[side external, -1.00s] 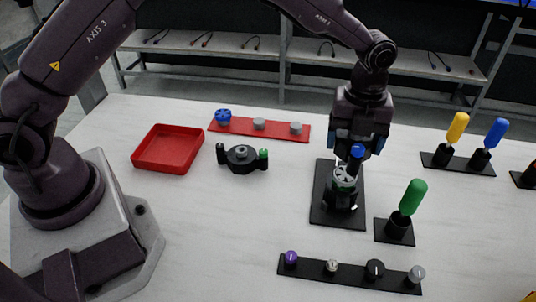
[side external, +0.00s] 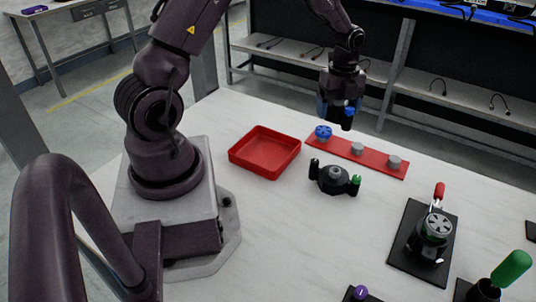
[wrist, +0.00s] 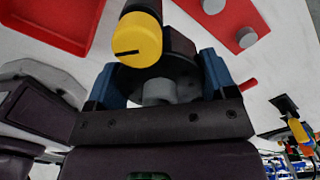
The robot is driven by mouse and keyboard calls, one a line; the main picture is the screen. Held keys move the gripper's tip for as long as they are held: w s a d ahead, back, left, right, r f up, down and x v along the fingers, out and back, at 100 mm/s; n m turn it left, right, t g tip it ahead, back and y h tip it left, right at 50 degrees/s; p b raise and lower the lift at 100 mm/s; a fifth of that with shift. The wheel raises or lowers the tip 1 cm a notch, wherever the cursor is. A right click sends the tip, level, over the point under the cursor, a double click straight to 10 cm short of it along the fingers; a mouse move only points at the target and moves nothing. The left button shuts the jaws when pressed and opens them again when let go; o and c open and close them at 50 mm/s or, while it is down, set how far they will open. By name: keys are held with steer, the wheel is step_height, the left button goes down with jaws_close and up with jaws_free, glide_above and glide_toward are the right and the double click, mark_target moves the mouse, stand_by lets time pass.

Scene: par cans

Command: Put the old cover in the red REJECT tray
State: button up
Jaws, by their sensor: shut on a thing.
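My gripper (side external: 340,108) is shut on the old cover, raised in the air near the red strip. In the wrist view the old cover (wrist: 180,68) is dark with a grey boss between the blue fingers (wrist: 162,82), and a yellow cap with a black line stands closest to the camera. The empty red tray (side external: 264,153) is left of the gripper; its corner shows in the wrist view (wrist: 60,22). No REJECT lettering is readable.
A red strip (side external: 375,161) holds a blue knob and two grey discs. A black cover-like part (side external: 335,178) with a green-capped post stands in front of it. An open-topped device (side external: 434,230) with a red handle sits on a black mat at right. Table between is clear.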

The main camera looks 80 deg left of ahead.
steer(key=s+a+f+n, duration=0.3)
steer(key=s+a+n, duration=0.25)
steer(key=s, duration=0.65)
steer(key=n, duration=0.3)
glide_toward(265, 154)
steer(key=shift+f, duration=3.5)
steer(key=shift+f, duration=0.15)
steer(key=o, duration=0.8)
